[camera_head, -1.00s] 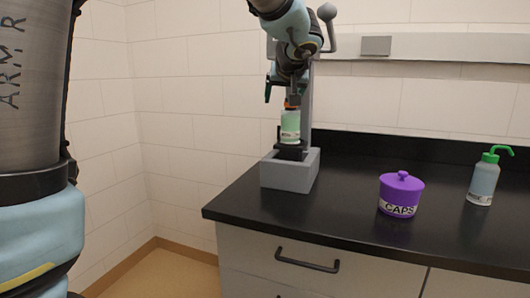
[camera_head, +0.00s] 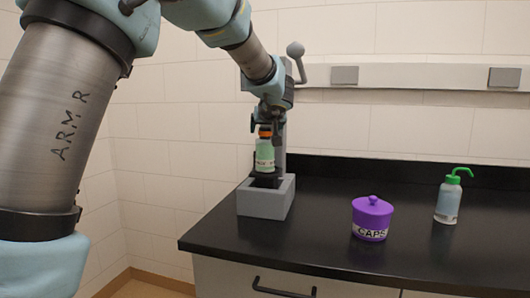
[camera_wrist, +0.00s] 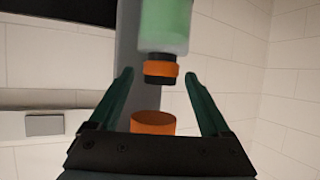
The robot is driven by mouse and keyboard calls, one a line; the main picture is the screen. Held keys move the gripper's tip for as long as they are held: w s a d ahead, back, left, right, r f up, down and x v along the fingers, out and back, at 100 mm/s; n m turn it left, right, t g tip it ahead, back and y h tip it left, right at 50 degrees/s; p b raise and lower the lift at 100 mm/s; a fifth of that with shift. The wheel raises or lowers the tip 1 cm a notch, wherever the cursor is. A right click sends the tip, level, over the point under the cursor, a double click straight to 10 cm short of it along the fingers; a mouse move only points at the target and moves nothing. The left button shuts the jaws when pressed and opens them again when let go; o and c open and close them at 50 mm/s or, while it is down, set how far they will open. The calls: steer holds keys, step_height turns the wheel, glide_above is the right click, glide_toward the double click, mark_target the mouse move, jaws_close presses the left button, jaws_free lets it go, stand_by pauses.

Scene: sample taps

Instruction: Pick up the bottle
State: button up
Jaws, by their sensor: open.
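The bottle (camera_head: 265,157) is upright with pale green contents, a label and an orange-and-black top. It stands in the grey tap stand on the counter. In the wrist view the bottle (camera_wrist: 165,25) appears neck down, with a black neck and an orange band. My gripper (camera_wrist: 158,74) is open, its two dark green fingers on either side of the neck with gaps to it. In the head view my gripper (camera_head: 266,127) is at the bottle's top. An orange ring-like piece (camera_wrist: 153,123) shows between the finger bases; I cannot tell what it belongs to.
The grey stand (camera_head: 263,205) has a box-shaped base and a lever with a ball knob (camera_head: 296,49). A purple lidded CAPS jar (camera_head: 371,218) and a green-topped wash bottle (camera_head: 447,197) stand to the right. The black counter (camera_head: 320,235) is clear between stand and jar.

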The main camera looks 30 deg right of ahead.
steer(key=shift+w+d+f, duration=0.2)
steer(key=shift+w+f, duration=0.1)
steer(key=shift+w, duration=0.2)
jaws_close()
stand_by(0.3)
stand_by(0.7)
